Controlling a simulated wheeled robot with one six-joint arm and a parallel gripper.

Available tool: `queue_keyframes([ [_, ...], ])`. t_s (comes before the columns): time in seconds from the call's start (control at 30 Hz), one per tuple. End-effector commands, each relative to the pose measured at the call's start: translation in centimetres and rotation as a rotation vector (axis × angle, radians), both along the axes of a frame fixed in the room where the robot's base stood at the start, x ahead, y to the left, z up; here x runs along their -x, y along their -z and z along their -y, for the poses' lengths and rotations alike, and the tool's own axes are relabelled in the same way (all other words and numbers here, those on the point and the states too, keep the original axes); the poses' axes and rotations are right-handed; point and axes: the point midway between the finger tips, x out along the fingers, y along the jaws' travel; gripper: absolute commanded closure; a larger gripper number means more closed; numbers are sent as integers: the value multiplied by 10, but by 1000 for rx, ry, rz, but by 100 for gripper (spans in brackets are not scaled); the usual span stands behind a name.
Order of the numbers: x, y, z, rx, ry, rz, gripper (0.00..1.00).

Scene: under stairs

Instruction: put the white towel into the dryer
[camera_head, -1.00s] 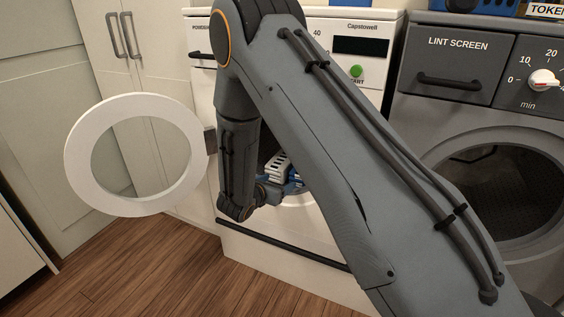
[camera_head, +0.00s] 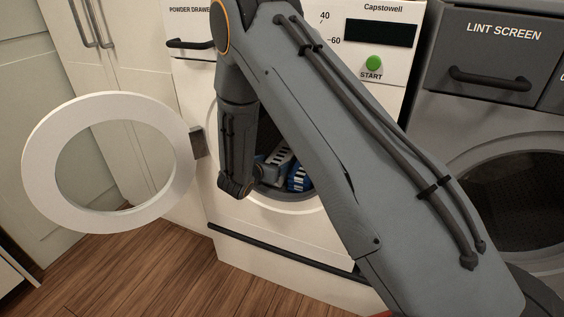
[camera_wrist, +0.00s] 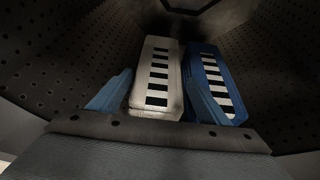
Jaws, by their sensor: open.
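The white towel (camera_wrist: 152,78), a folded block with black stripes, lies in the perforated drum of the white washer (camera_head: 385,85). It also shows partly in the head view (camera_head: 281,153). My gripper (camera_wrist: 158,82) is inside the drum with its blue fingers apart, one on each side of the white towel's near end. I cannot tell whether they touch it. The right finger reaches in front of a blue towel (camera_wrist: 213,75) with black and white stripes, beside the white one. The grey dryer (camera_head: 495,85) stands to the right; its round front (camera_head: 510,200) is dark and partly cut off.
The washer's round white door (camera_head: 45,165) stands open to the left. Cream cupboards (camera_head: 120,60) are behind it. The wooden floor (camera_head: 130,265) in front at left is clear. My arm hides part of the washer's front and opening.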

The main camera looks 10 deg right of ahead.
Motion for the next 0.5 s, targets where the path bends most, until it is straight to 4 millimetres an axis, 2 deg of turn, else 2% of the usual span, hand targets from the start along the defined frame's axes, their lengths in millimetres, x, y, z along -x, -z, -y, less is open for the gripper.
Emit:
queue_keyframes([
  [0.1, -13, 7, 9, 1, 1, 1, 30],
  [0.37, -27, 15, 21, -1, 4, 0, 30],
  [0.5, -43, 24, 32, 1, 5, 1, 30],
])
